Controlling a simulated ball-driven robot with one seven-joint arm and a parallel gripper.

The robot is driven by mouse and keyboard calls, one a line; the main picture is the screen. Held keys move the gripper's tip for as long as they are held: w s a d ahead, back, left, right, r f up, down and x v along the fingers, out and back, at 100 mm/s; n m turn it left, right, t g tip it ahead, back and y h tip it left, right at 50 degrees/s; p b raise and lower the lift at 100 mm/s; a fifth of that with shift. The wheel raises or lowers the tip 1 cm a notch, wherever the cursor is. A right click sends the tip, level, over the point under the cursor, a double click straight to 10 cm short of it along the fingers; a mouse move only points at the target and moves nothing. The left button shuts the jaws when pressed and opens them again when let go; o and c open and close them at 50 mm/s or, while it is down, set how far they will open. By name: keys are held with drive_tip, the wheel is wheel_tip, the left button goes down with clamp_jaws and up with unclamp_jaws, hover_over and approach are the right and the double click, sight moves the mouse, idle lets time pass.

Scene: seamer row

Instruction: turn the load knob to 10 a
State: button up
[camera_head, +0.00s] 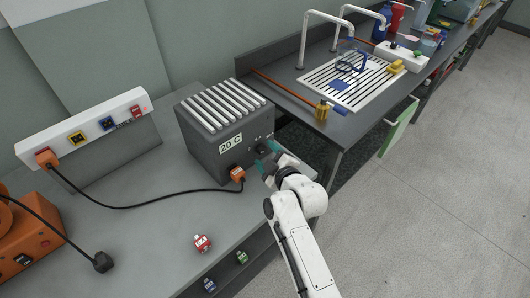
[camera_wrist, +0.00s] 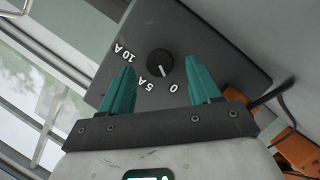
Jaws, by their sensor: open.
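The load box (camera_head: 205,150) is a dark grey block with a ribbed white top and a "20 C" label, standing on the bench. Its black load knob (camera_wrist: 160,62) shows on the dark panel in the wrist view, with marks 0, 5 A and 10 A around it. The knob's white line appears to point toward the 0. My gripper (camera_head: 267,157) is at the box's front face. In the wrist view its two teal fingers (camera_wrist: 160,68) are open, one on each side of the knob; I cannot tell whether they touch it.
An orange plug (camera_head: 237,174) with a black cable sits in the box front, left of my gripper. A socket strip (camera_head: 90,128) stands at the left. A sink bench (camera_head: 345,125) stands right.

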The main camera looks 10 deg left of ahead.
drive_tip(key=shift+x, duration=0.85)
drive_tip(key=shift+c, duration=0.3)
drive_tip(key=c, duration=1)
